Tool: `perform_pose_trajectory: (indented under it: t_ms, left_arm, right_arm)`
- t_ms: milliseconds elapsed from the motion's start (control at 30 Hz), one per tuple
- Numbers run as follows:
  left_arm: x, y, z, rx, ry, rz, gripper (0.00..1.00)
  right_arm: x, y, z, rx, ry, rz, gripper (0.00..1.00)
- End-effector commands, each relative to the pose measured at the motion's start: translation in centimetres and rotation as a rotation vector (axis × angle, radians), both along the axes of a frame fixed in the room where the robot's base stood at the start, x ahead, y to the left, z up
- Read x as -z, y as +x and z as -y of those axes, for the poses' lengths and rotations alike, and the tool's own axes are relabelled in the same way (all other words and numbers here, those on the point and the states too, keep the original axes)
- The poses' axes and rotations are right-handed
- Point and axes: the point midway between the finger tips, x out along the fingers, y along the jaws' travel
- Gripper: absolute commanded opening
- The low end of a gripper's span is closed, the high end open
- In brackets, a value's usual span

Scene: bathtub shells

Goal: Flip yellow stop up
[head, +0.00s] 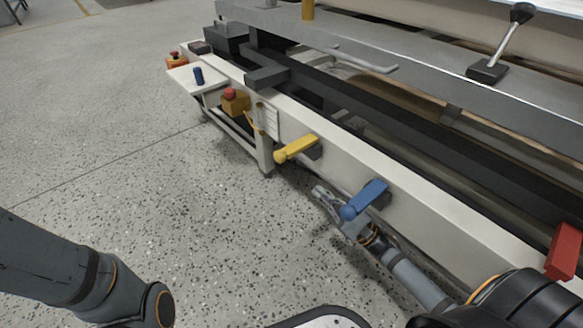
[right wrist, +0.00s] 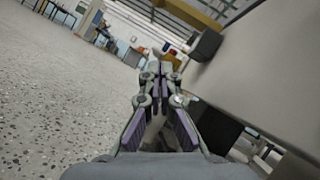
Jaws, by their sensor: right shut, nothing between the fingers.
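The yellow stop (head: 296,149) is a lever on the front face of the long white rail, in the middle of the head view. It points out to the left, its rounded end slightly low. My right gripper (head: 320,192) is below and a little right of it, beside the blue stop, apart from the yellow one. Its fingers (right wrist: 161,62) are together and empty in the right wrist view. A yellow bar (right wrist: 195,14) shows at the top there; I cannot tell if it is the stop. My left arm shows at lower left, its gripper out of view.
A red stop (head: 564,250) is at far right. A box with a red button (head: 231,101) stands left of the yellow stop. Open floor (head: 170,190) lies left.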

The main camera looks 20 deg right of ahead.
Motion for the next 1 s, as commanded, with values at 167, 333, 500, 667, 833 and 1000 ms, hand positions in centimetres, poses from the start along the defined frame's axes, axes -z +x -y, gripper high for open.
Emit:
perform_pose_trajectory:
  t_ms: [167, 333, 500, 667, 833, 1000]
  left_arm:
    - [-0.5, 0.1, 0.0, 0.0, 0.0, -0.001, 0.0]
    - [-2.8, 0.1, 0.0, 0.002, 0.0, -0.002, 0.0]
    - [-1.2, 0.0, 0.0, 0.002, 0.001, 0.0, 0.0]
    - [0.3, 0.0, 0.0, 0.001, 0.0, 0.0, 0.0]
    - [1.0, 0.1, 0.0, -0.001, 0.0, -0.001, 0.0]
    - [1.3, 0.1, 0.0, -0.001, 0.0, -0.002, 0.0]
  right_arm:
    - [-0.3, 0.2, -0.1, 0.002, 0.001, 0.0, 0.0]
    - [-2.1, 1.9, -1.4, 0.005, 0.004, 0.003, 0.0]
    - [-2.5, 4.5, -3.4, 0.002, 0.001, 0.006, 0.0]
    - [-4.1, 6.9, -5.2, 0.003, 0.002, 0.006, 0.0]
    - [-6.3, 5.9, -6.2, 0.001, -0.001, 0.001, 0.0]
    - [-7.6, 5.3, -6.6, 0.002, -0.001, -0.001, 0.0]
